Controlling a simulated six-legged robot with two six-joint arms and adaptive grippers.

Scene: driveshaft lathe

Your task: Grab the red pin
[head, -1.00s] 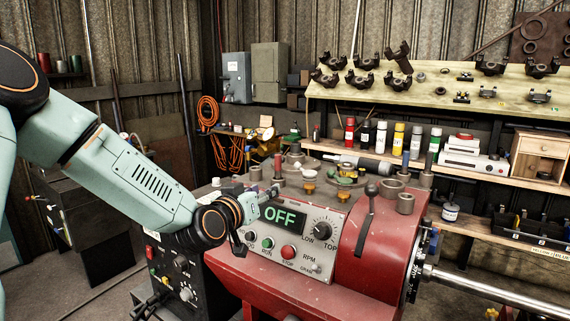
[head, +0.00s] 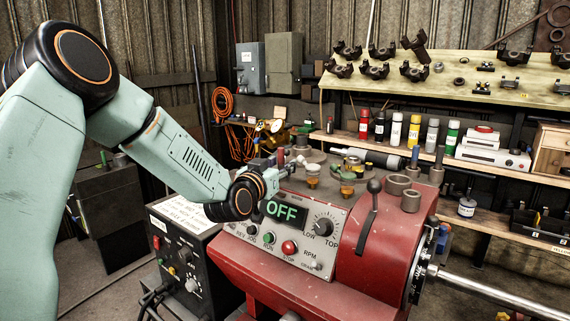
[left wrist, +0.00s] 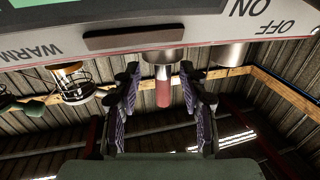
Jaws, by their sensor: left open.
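The red pin (left wrist: 163,92) shows in the left wrist view, with a grey metal collar (left wrist: 163,56) at one end. It lies between the two dark fingers of my left gripper (left wrist: 161,76), with a gap on each side. The gripper is open and not clamped on it. In the head view my left gripper (head: 287,168) is at the top edge of the lathe's control panel, small and partly hidden by my wrist. A reddish upright pin (head: 280,158) shows just behind it. My right gripper is not in view.
The red lathe (head: 385,245) carries a control panel (head: 283,237) reading OFF, below my wrist. Metal cups (head: 398,184) and a lever (head: 373,200) stand to the right on its top. Spray cans (head: 397,130) line the shelf behind.

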